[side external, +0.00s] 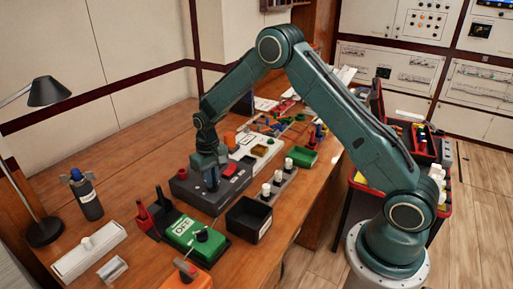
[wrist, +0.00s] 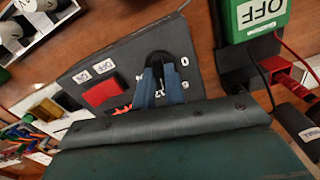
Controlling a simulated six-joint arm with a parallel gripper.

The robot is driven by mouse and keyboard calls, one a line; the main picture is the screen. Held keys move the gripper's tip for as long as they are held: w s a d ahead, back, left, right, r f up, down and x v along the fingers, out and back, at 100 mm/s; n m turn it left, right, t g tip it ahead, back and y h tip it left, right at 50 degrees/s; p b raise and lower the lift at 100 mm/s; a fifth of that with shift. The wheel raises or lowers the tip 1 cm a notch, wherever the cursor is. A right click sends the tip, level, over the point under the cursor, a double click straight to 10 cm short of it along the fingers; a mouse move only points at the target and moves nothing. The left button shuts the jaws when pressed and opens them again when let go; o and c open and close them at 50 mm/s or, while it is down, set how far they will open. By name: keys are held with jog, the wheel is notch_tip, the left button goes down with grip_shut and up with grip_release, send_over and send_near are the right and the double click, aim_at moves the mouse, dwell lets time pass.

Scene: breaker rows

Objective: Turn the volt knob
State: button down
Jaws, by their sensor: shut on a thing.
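The volt knob (wrist: 157,58) is a black dial with white numbers around it, on a dark grey panel box (wrist: 205,70). In the wrist view the two blue fingers of my gripper (wrist: 158,74) are on either side of the knob, shut on it. In the side external view my gripper (side external: 211,178) points down onto the dark panel box (side external: 187,188), and the knob is hidden behind the fingers. A red rocker switch (wrist: 102,94) with ON and OFF labels sits beside the knob, and shows small in the side external view (side external: 230,170).
A green box labelled OFF (side external: 195,234) stands in front of the panel box, with red and black connectors (side external: 142,214) beside it. A lamp (side external: 46,95) stands at left.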

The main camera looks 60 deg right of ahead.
jog(key=shift+m, duration=1.3)
jog(key=c, duration=1.5)
grip_release()
jog(key=shift+o, duration=0.2)
jog(key=shift+r, duration=0.15)
notch_tip(320, 180, up, 14)
